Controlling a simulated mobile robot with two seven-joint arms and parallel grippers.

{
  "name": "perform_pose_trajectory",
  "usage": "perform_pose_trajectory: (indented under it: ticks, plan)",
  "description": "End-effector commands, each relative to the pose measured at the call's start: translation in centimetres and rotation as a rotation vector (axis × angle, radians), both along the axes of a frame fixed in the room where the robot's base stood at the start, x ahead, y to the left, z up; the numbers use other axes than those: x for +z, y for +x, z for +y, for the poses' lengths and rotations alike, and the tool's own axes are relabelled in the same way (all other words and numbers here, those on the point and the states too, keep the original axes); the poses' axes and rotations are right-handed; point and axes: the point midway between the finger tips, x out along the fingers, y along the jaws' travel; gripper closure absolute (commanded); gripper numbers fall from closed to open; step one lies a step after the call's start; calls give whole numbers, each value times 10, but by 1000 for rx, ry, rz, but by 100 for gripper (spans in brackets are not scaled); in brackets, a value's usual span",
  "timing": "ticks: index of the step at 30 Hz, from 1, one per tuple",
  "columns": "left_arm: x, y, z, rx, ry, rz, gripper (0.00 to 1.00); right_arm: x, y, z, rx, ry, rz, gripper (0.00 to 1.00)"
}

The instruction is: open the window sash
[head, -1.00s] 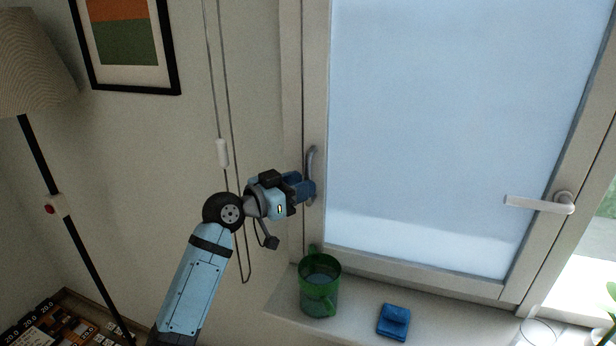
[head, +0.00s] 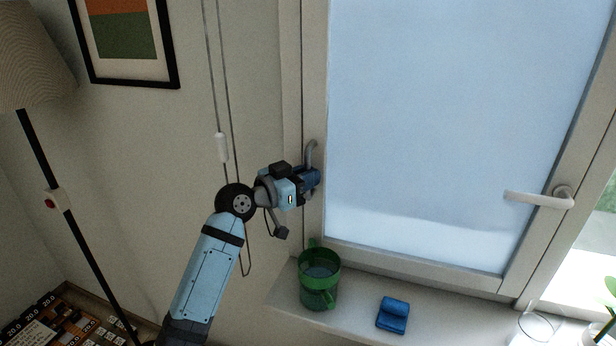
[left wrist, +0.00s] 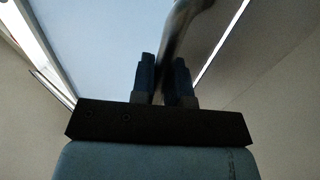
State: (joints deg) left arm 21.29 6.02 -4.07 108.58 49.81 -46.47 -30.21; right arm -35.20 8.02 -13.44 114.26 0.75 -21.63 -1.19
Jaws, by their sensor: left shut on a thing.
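The window sash (head: 430,262) is a pale frame around a large frosted bluish pane (head: 440,120), and it looks shut in its frame. A grey curved bar handle (head: 312,152) stands on its left side. A white lever handle (head: 540,199) on its right side lies level. My left gripper (head: 314,178) is shut on the lower part of the grey bar handle. In the left wrist view the bar (left wrist: 183,35) runs between the two blue fingers (left wrist: 163,82). The fingers hide part of the bar. My right gripper is not in view.
A green mug (head: 319,282) and a small blue object (head: 393,314) stand on the sill (head: 360,300) below the sash. A clear glass (head: 535,325) is at the right. A cord with a white toggle (head: 222,147) hangs left of the gripper; a floor lamp (head: 50,200) stands further left.

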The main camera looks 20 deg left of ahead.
Motion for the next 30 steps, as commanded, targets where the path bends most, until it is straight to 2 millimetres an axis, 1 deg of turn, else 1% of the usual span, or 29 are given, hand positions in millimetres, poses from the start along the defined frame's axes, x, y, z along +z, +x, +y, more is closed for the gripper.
perform_pose_trajectory:
  ticks: [1,4,6,9,18,19,20,21,30]
  plan:
    - [-6,-4,0,0,3,-13,100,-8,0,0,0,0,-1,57]
    - [-11,-12,1,0,5,-48,100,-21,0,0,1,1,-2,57]
    - [-12,-19,1,1,4,-75,100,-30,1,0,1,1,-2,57]
    - [-11,-27,1,-1,3,-103,100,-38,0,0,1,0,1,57]
    - [-7,-28,0,-2,0,-107,100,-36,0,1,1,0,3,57]
    - [-7,-28,0,-1,0,-107,78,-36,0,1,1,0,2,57]
    - [-7,-28,0,-1,0,-107,72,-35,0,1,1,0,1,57]
    - [-7,-28,0,-1,-1,-108,62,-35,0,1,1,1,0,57]
    - [-7,-28,1,-1,-1,-108,61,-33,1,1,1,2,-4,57]
